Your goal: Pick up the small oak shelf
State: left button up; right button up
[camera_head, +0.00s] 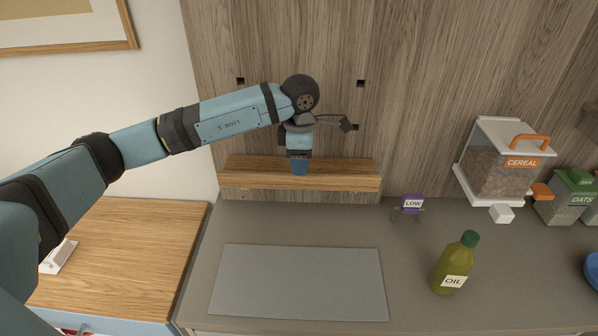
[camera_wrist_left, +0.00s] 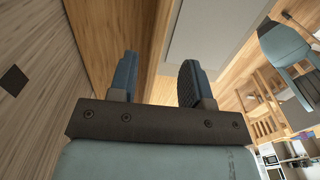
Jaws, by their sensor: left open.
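The small oak shelf (camera_head: 345,181) is a long, level oak board against the wood back panel, just above the rear of the grey counter. It also shows in the left wrist view (camera_wrist_left: 98,38). My left gripper (camera_head: 299,168) is open and points down at the middle of the shelf, its fingers hiding part of the front. In the left wrist view the shelf's front edge runs between the two fingertips (camera_wrist_left: 160,78). I cannot tell whether either finger touches it. My right gripper is not in view.
A grey mat (camera_head: 300,282) lies on the counter in front of the shelf. Dark square holes mark the back panel (camera_head: 420,60).

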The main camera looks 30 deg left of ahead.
pick_arm(q)
jog(key=f, duration=0.1)
jog(key=f+p, duration=0.1)
jog(key=f, duration=0.1)
jog(key=shift+a+f, duration=0.3)
jog(key=shift+f, duration=0.55)
grip_shut()
jog(key=shift+w, duration=0.1)
jog(key=shift+r, duration=0.1)
